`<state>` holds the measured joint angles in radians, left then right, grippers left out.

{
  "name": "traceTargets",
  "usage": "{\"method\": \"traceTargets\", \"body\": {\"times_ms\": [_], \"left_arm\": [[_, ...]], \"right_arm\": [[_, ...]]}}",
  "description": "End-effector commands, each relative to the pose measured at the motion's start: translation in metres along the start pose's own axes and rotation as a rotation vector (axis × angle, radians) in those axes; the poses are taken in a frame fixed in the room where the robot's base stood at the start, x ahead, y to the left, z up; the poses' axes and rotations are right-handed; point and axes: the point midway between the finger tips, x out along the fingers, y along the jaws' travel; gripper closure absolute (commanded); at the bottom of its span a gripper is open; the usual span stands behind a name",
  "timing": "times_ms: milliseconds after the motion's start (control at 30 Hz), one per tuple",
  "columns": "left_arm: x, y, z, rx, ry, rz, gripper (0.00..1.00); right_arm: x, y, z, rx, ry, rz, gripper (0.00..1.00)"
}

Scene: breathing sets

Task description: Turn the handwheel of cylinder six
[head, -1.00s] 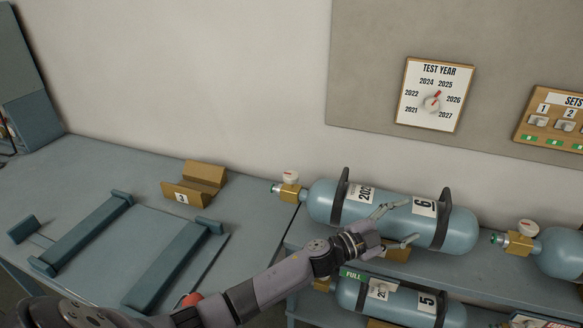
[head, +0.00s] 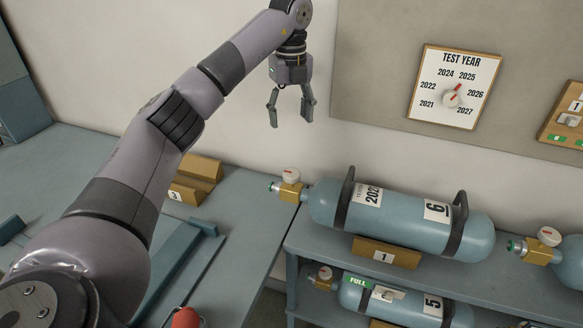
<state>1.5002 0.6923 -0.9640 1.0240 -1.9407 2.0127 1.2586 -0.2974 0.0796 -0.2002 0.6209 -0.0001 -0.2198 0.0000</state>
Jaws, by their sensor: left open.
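Cylinder six (head: 405,214) is a blue-grey cylinder with two dark carry bands, lying on the upper shelf at the right in the head view. It bears a "6" label and a year label. Its brass valve (head: 290,192) is at its left end, with a pale round part (head: 291,174) on top and a green-tipped outlet pointing left. I cannot tell which part is the handwheel. My left gripper (head: 291,116) is open and empty, pointing down, above the valve and apart from it. My right gripper is not in view.
Cylinder five (head: 408,303) lies on the shelf below, near a green "FULL" tag. Another cylinder (head: 570,262) is at the right edge. A test-year board (head: 455,90) hangs behind.

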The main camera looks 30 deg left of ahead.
Motion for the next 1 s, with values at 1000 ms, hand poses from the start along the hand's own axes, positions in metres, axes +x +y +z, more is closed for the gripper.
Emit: {"method": "traceTargets", "body": {"times_ms": [1000], "left_arm": [[0.169, -0.002, -0.002, 0.007, 0.004, -0.003, 0.40]], "right_arm": [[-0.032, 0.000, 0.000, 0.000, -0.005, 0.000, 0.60]]}}
